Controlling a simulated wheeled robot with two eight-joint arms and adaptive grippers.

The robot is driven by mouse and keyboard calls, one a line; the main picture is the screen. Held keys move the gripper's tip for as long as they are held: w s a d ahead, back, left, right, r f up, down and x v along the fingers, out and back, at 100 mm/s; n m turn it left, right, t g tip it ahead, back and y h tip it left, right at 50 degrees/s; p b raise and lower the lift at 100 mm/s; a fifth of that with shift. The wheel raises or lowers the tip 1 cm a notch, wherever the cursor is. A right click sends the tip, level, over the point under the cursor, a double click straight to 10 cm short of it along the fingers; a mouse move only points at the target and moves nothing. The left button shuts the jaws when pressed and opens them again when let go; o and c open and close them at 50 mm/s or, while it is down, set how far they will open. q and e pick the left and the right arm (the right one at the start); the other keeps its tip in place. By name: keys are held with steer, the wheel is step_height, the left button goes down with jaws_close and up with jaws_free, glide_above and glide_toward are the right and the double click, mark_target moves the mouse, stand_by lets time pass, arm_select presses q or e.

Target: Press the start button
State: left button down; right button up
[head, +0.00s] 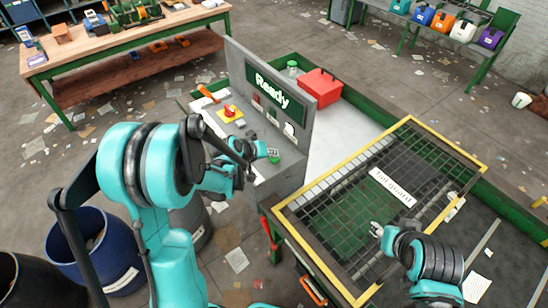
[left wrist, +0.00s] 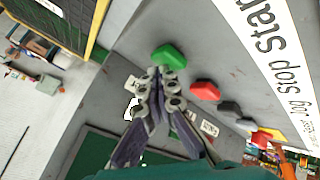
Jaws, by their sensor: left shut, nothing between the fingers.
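The green start button (left wrist: 168,53) sits on the grey control panel (left wrist: 225,60), beside the printed word "start". It also shows in the head view (head: 273,156), right at my left fingertips. My left gripper (left wrist: 161,74) is shut and empty, its tips at the near edge of the green button in the wrist view. I cannot tell whether they touch it. The panel's screen (head: 276,90) reads "Ready". My right gripper (head: 377,230) is over the mesh guard in the head view; its fingers are too small to judge.
A red stop button (left wrist: 205,90) and dark buttons (left wrist: 229,109) lie along the panel. A red knob (head: 229,110) on a yellow plate sits farther back. The yellow-framed mesh guard (head: 392,201) lies right of the panel. A red box (head: 320,87) stands behind the screen.

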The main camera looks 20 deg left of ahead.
mark_target(272, 159)
arm_select(q)
steer(key=shift+f, duration=0.15)
stand_by(0.4)
steer(key=shift+r+p, duration=0.45)
steer(key=shift+r, duration=0.5)
steer(key=shift+r, duration=0.15)
steer(key=shift+r+p, duration=1.75)
steer(key=shift+r, duration=0.7)
steer(key=shift+f, duration=0.1)
